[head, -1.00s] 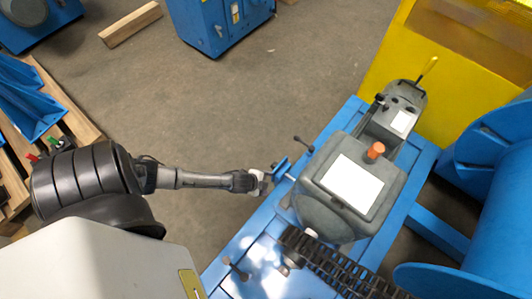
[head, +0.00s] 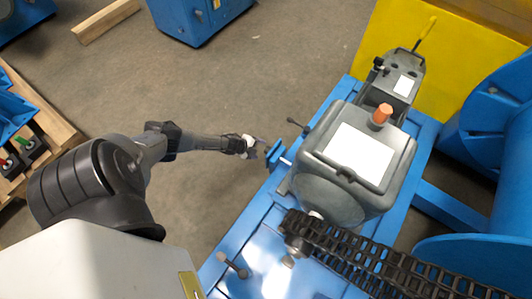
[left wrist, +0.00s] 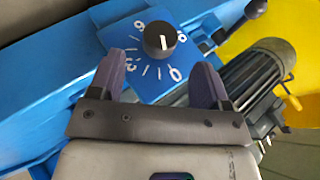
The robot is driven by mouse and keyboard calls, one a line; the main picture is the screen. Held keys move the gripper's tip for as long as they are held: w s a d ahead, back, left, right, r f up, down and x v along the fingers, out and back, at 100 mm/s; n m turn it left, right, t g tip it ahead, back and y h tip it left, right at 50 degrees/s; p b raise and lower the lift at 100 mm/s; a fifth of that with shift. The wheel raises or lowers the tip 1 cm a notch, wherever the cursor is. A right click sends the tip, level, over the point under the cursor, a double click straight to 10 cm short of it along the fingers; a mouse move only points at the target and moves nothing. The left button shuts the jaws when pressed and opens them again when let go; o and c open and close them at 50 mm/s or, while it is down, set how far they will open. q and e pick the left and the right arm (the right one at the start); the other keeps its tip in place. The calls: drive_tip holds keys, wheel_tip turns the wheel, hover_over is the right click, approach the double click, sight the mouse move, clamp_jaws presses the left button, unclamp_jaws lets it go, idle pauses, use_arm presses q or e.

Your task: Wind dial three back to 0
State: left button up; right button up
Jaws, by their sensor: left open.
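The dial is a blue plate (head: 274,155) on the side of the blue machine bed, seen almost edge-on in the head view. In the left wrist view its plate (left wrist: 152,83) faces me, with white digits and tick marks around a black knob (left wrist: 158,38). The knob's white line runs roughly up and down in the picture; the 0 lies at the lower right. My left gripper (head: 257,144) is just left of the dial in the head view. In the left wrist view its open, purplish fingers (left wrist: 162,80) are spread below the knob, apart from it.
A grey gearbox (head: 345,165) with an orange cap stands on the blue bed (head: 240,235). A black chain (head: 365,260) lies on the near side. Small levers (head: 232,265) stick out along the bed's edge. The floor left of the bed is clear.

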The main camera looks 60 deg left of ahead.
sight(265, 150)
use_arm(q)
drive_tip(key=b+x, duration=0.2)
drive_tip(key=x, duration=0.2)
drive_tip(key=shift+f+b, duration=0.15)
drive_tip(key=shift+b, duration=0.15)
drive_tip(key=shift+w+f+b, duration=0.45)
drive_tip(key=shift+w+d+f, duration=0.1)
drive_tip(key=shift+w+f, duration=0.1)
drive_tip(key=shift+w, duration=0.15)
drive_tip(key=shift+c, duration=0.5)
drive_tip(key=c, duration=0.8)
drive_tip(key=shift+c, duration=0.2)
